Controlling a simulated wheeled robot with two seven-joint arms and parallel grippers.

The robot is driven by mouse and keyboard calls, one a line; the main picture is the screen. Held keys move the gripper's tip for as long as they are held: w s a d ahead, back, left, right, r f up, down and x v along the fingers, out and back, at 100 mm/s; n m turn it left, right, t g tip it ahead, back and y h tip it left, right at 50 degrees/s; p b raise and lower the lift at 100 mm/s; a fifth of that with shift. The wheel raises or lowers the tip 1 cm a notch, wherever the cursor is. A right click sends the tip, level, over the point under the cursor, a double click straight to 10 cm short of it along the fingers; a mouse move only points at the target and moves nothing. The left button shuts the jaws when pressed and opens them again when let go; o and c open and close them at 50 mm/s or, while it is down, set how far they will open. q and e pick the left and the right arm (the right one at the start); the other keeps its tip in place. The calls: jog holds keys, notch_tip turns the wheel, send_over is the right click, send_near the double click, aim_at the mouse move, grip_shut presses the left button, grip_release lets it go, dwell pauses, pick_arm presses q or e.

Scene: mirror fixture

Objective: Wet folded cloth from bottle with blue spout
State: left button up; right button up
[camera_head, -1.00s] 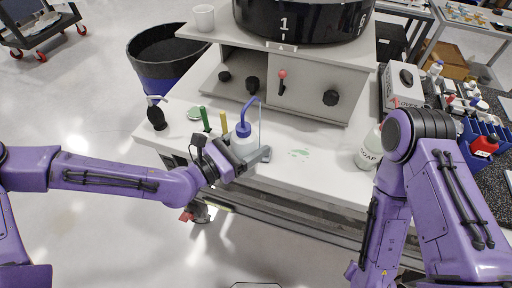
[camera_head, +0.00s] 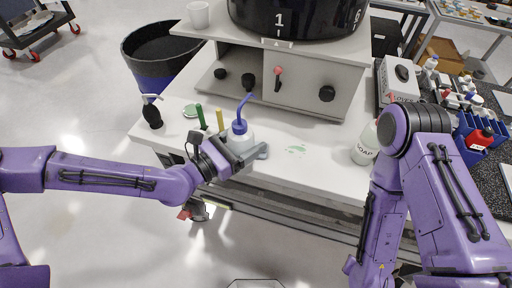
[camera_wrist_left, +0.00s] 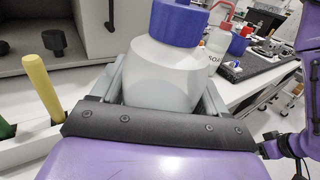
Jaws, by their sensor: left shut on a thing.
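The bottle with the blue spout (camera_head: 241,138) has a whitish body, a blue cap and a bent blue tube; it stands roughly upright at the front of the white worktop. My left gripper (camera_head: 250,158) is shut on its body, one finger on each side. The left wrist view shows the bottle body (camera_wrist_left: 165,75) close up between the fingers, with the tube out of frame. I cannot tell if its base touches the worktop. I cannot make out a folded cloth.
The worktop (camera_head: 320,170) has green marks (camera_head: 295,149) in its clear middle. Green (camera_head: 200,115) and yellow (camera_head: 220,119) upright handles stand left of the bottle. A soap bottle (camera_head: 366,145) stands right. A cabinet with knobs (camera_head: 327,93) is behind.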

aim_at(252, 129)
pick_arm(q)
jog(key=shift+r, duration=0.1)
dwell(0.3)
jog(key=shift+r+p, duration=0.9)
jog(key=shift+r, duration=0.6)
jog(key=shift+f, duration=0.1)
